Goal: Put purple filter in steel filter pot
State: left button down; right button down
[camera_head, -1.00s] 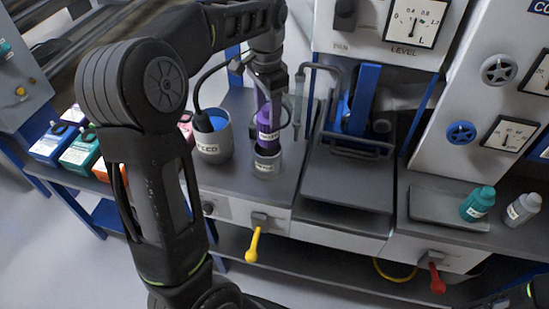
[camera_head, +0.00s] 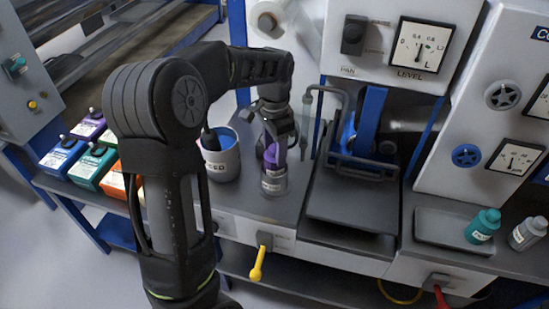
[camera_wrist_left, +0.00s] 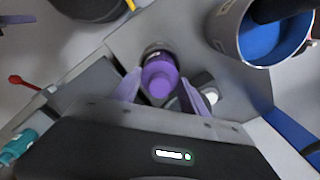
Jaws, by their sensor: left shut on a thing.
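The purple filter (camera_head: 270,154) stands upright with its lower part inside the steel filter pot (camera_head: 273,184), on the grey bench. Only its upper part shows above the rim. My left gripper (camera_head: 281,150) is over the pot, pointing down, shut on the filter. In the left wrist view, the filter (camera_wrist_left: 160,76) is between the two fingers of the left gripper (camera_wrist_left: 160,92), and part of the pot (camera_wrist_left: 157,47) shows behind it. Whether the filter touches the pot's bottom is hidden. My right gripper is not in view.
A larger grey pot (camera_head: 221,165) with blue contents stands close left of the steel pot. A bent pipe (camera_head: 322,88) and a press-like machine (camera_head: 352,200) are close right. Coloured containers (camera_head: 92,165) are at left. A teal bottle (camera_head: 483,226) is at right.

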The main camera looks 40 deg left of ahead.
pick_arm(q)
jog(key=shift+f, duration=1.8)
jog(key=shift+f, duration=0.15)
jog(key=c, duration=0.6)
grip_release()
notch_tip(320, 180, up, 12)
jog(key=shift+r, duration=0.2)
